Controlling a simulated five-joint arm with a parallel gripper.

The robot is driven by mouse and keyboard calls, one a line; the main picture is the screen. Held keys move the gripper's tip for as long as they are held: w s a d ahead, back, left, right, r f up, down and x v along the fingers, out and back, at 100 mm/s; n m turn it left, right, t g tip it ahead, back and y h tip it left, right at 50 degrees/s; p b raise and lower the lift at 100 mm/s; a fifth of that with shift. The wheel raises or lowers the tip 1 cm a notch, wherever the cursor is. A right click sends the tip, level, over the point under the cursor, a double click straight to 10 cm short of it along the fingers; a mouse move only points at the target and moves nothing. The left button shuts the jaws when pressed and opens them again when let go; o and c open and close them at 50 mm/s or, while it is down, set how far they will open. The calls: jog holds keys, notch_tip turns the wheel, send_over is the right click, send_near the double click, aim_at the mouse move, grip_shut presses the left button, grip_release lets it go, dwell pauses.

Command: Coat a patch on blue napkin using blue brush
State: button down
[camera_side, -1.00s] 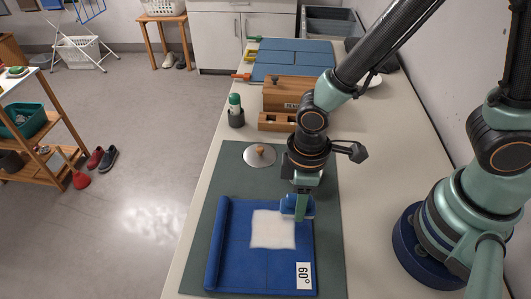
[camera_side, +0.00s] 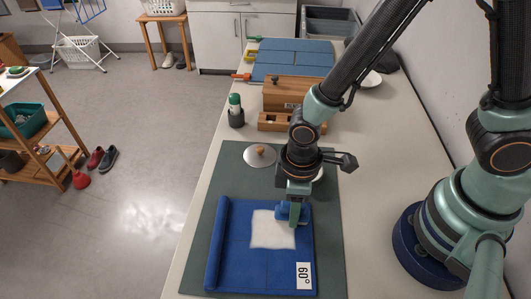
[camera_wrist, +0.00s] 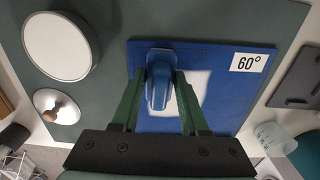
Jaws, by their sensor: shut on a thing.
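The blue napkin (camera_side: 235,270) lies on a dark green mat (camera_side: 330,250), with its left edge rolled and a "60°" label near its front right corner. A white patch (camera_side: 270,232) lies on the napkin; it also shows partly in the wrist view (camera_wrist: 195,82). My gripper (camera_side: 294,216) is shut on the blue brush (camera_wrist: 158,85), whose handle sits between the green fingers. The brush is at the patch's upper right edge in the side view. Its underside is hidden, so I cannot tell whether it touches the cloth.
A metal disc with a wooden knob (camera_side: 259,155) sits on the mat's far part. A round white-topped thing (camera_wrist: 60,45) stands near it, mostly hidden behind my arm in the side view. A green-topped bottle in a dark holder (camera_side: 236,112) and a wooden box (camera_side: 290,95) stand beyond the mat.

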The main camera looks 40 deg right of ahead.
jog(key=shift+s+d, duration=0.3)
jog(key=shift+d, duration=0.1)
jog(key=shift+r, duration=4)
